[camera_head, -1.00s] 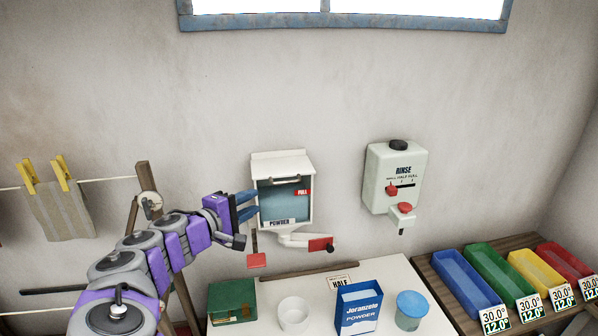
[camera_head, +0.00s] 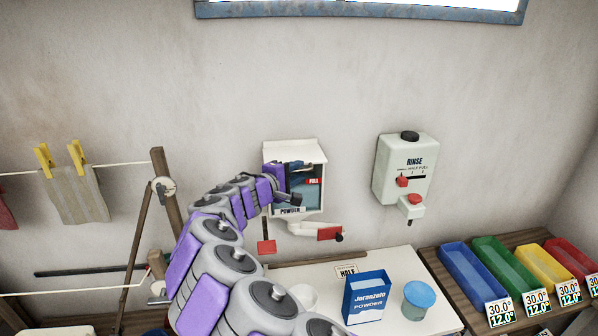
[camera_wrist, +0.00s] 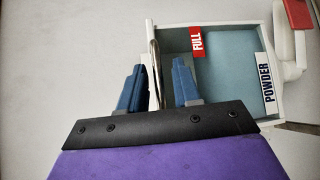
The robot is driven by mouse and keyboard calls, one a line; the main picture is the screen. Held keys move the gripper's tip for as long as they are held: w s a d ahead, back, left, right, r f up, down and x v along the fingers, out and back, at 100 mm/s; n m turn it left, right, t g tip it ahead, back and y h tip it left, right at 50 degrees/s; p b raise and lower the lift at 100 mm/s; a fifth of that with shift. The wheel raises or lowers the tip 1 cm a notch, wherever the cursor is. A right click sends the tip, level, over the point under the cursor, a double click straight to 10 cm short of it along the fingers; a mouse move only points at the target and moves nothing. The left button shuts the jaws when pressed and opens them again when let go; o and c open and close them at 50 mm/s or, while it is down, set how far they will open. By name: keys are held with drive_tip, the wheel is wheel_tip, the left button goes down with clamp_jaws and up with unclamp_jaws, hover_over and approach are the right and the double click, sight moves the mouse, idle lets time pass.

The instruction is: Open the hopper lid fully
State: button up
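The white hopper (camera_head: 296,150) hangs on the wall. Its sloped lid (camera_head: 310,151) sits at the top, over a blue-grey front with FULL and POWDER labels. My gripper (camera_head: 296,171) is at the hopper's upper front and hides part of it. In the wrist view, my gripper (camera_wrist: 160,85) has its two blue fingers apart. A thin pale edge, seemingly the lid's (camera_wrist: 153,60), shows between them, with gaps on both sides. The right finger overlaps the hopper's front (camera_wrist: 230,75). Whether either finger touches the lid cannot be told.
A spout with a red handle (camera_head: 329,233) sticks out below the hopper. The rinse dispenser (camera_head: 404,165) is on the wall to the right. A blue powder box (camera_head: 366,297) and blue-lidded tub (camera_head: 417,297) stand on the counter below. A wooden post (camera_head: 168,200) stands left.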

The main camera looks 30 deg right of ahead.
drive_tip(key=shift+w+d, duration=0.1)
drive_tip(key=shift+w, duration=0.1)
drive_tip(key=shift+d+f, duration=0.1)
drive_tip(key=shift+d, duration=0.85)
drive_tip(key=shift+c, duration=0.6)
drive_tip(key=c, duration=0.3)
drive_tip(key=shift+a, duration=0.35)
clamp_jaws()
